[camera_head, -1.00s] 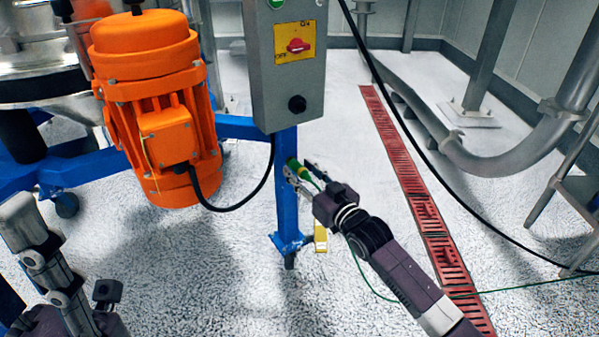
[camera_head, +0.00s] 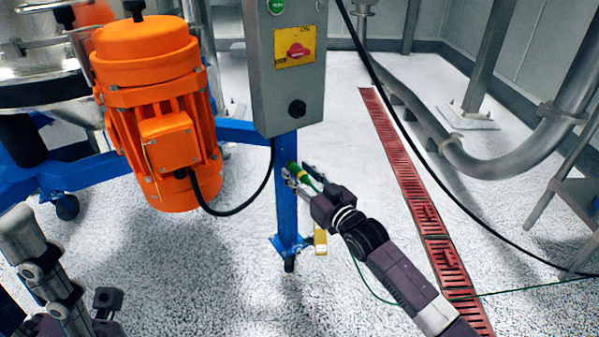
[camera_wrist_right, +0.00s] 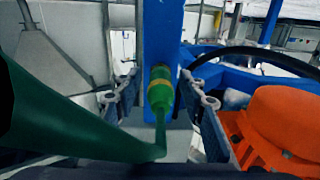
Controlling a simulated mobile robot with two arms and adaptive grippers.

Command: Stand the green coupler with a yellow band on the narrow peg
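The green coupler (camera_head: 296,171) with a yellow band is at the blue post (camera_head: 286,205), below the grey control box. In the right wrist view, the coupler (camera_wrist_right: 160,90) points at the face of the blue post (camera_wrist_right: 165,45). Whether it touches the post or sits on a peg I cannot tell. My right gripper (camera_head: 301,175) is around the coupler. In the right wrist view, its two fingers (camera_wrist_right: 163,101) stand apart with gaps on both sides of the coupler. No narrow peg can be made out.
A green cable (camera_wrist_right: 160,130) runs from the coupler's near end. The orange motor (camera_head: 160,110) stands left of the post, with a black cable looping between. The grey control box (camera_head: 286,70) hangs above. Open floor lies around the red drain grate (camera_head: 415,195).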

